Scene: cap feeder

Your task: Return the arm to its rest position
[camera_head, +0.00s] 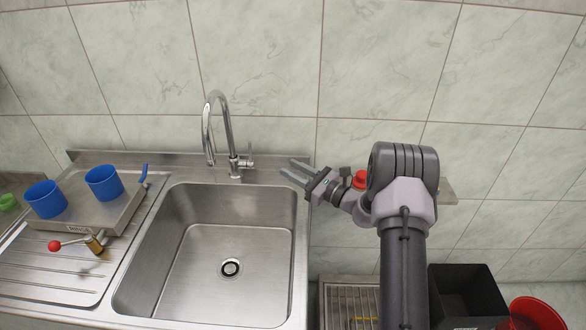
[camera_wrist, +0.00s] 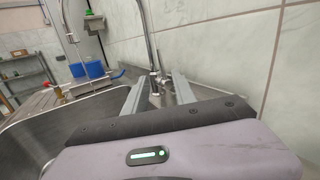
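My gripper (camera_head: 293,173) is in the head view, at the right rim of the sink, with its two fingers spread apart and nothing between them. It points left toward the faucet. In the wrist view my gripper (camera_wrist: 160,87) also shows its two fingers apart, with the faucet (camera_wrist: 150,50) beyond them. My arm is bent, and its large joint hides part of what lies behind it.
A steel sink (camera_head: 301,240) with a faucet (camera_head: 228,130) stands left of my arm. Two blue cups (camera_head: 46,199) (camera_head: 103,182) stand on a metal box (camera_head: 75,222) with a red-knobbed lever (camera_head: 55,245). A black bin (camera_head: 468,295) and red bowl (camera_head: 535,315) are lower right.

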